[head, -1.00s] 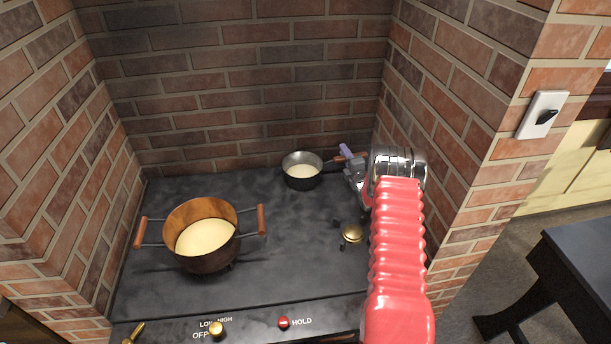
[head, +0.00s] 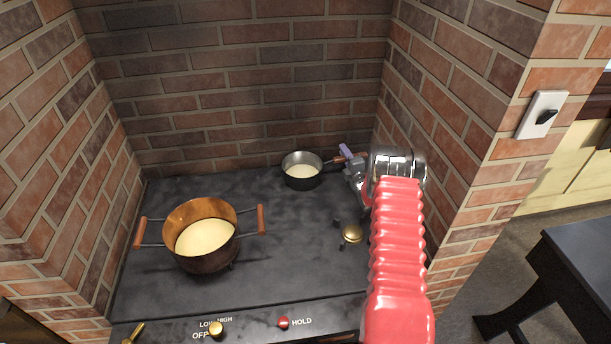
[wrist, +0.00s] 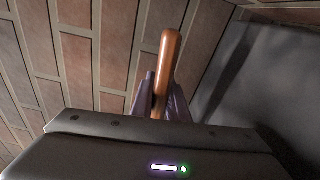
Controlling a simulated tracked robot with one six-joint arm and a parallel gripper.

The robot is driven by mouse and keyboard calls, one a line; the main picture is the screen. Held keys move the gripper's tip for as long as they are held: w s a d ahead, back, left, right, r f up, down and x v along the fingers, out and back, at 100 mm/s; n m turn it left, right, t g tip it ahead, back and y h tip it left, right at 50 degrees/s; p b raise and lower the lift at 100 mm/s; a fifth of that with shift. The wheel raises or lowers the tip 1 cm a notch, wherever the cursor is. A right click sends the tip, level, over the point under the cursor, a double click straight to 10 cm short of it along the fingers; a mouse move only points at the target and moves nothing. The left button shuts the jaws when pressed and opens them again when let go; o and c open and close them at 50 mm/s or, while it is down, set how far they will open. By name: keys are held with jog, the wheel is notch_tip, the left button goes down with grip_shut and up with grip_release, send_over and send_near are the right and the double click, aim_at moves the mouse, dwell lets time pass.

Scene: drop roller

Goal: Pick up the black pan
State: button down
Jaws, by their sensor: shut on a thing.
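The black pan (head: 302,182) is a small dark saucepan with pale contents, at the back right of the stove top in the head view. Its wooden handle points right, toward my gripper (head: 349,158). In the wrist view the brown handle (wrist: 168,70) lies between the purple fingers of my gripper (wrist: 160,98), which is shut on it. The pan looks upright. I cannot tell whether its bottom touches the stove. The pan's bowl does not show in the wrist view.
A larger copper pot (head: 203,240) with two wooden side handles stands on the left of the stove top (head: 290,255). A brass knob (head: 352,233) sits below my gripper. Brick walls (head: 240,80) enclose the back and both sides, with the right wall close to my arm.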

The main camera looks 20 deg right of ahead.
dwell(0.4)
jog(key=a+r, duration=0.1)
jog(key=a, duration=0.8)
jog(key=a+r, duration=0.2)
jog(key=a, duration=0.7)
jog(key=shift+s+r, duration=0.15)
jog(key=shift+r, duration=0.15)
